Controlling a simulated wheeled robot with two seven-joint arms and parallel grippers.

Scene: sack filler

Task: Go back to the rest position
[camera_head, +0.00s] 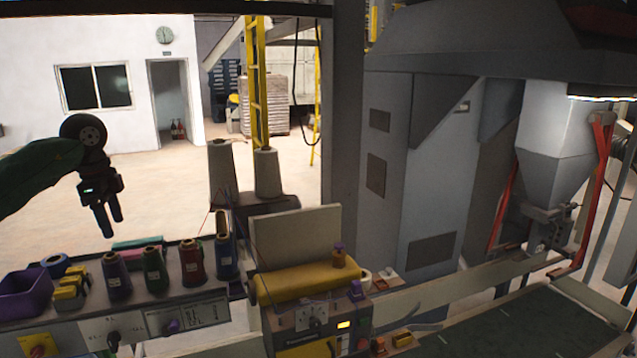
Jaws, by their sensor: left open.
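My left gripper (107,220) hangs at the end of my left arm, which comes in from the left edge. Its two dark fingers point down, apart and empty. It is in the air above the left bench (190,300) and touches nothing that I can see. My right gripper is not in view.
Thread spools, among them a green one (154,269) and a red one (191,263), stand on the bench below the gripper. A purple bin (25,296) is at the left. A yellow sewing unit (308,282) stands centre, a filler hopper (553,140) right. Open floor lies behind.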

